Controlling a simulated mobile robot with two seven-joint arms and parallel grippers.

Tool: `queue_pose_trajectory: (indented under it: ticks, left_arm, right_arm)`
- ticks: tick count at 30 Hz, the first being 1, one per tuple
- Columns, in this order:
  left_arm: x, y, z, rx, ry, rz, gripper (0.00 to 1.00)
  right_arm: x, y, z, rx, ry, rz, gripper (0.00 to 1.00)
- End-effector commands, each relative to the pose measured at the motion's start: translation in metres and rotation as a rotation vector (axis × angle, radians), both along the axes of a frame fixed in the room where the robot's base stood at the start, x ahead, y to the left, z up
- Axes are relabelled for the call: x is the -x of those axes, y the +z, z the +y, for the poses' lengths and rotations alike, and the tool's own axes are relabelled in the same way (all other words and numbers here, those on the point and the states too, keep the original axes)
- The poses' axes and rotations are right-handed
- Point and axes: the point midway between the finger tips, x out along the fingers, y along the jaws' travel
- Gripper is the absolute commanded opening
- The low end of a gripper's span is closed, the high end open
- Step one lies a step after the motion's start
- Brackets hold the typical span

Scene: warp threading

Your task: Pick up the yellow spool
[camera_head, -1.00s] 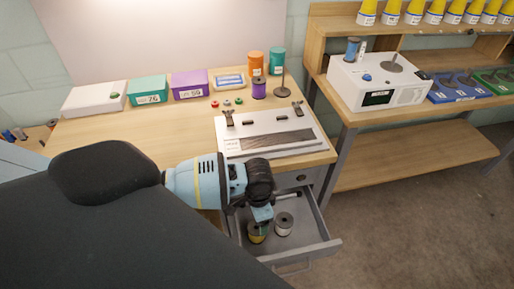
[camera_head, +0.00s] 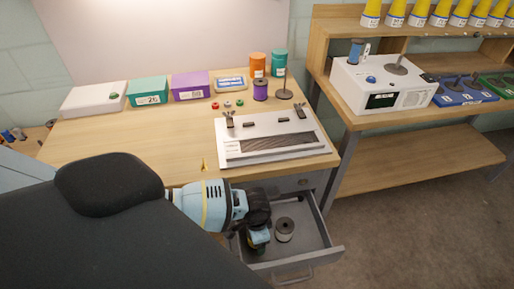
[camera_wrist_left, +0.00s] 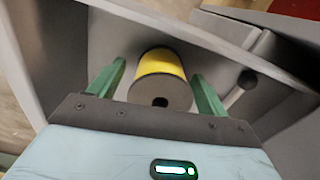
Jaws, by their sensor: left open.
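The yellow spool (camera_wrist_left: 160,66) lies in the open grey drawer (camera_head: 310,250). In the left wrist view it is between the two green fingers of my left gripper (camera_wrist_left: 155,90), its dark end with a hole facing the camera. The fingers are open, with a gap visible on both sides of the spool. In the head view my left gripper (camera_head: 258,240) reaches down into the drawer, and the arm and gripper mostly hide the yellow spool. My right gripper is not in view.
The drawer walls are close around. Above is the wooden table (camera_head: 120,150) with a white loom board (camera_head: 232,152). A purple spool (camera_head: 261,90) stands farther back.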

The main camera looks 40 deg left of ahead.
Motion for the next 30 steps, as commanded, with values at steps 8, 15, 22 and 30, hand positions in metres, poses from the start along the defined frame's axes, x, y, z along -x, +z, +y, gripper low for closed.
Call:
queue_pose_trajectory:
  ticks: [8, 15, 22, 30]
  left_arm:
    - [-0.0008, -0.0032, -0.0001, 0.000, -0.001, -0.002, 0.77]
    - [-0.0007, -0.0031, 0.0001, 0.000, -0.001, -0.002, 0.48]
    - [-0.0007, -0.0030, 0.0003, 0.000, 0.000, -0.002, 0.28]
    - [-0.0009, 0.0007, 0.0002, -0.001, 0.000, -0.003, 0.28]
  right_arm:
    - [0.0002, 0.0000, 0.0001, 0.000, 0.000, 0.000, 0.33]
    - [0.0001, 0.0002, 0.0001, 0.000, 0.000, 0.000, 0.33]
    - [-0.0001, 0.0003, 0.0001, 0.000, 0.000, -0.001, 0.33]
    - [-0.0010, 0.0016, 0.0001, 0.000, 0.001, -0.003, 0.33]
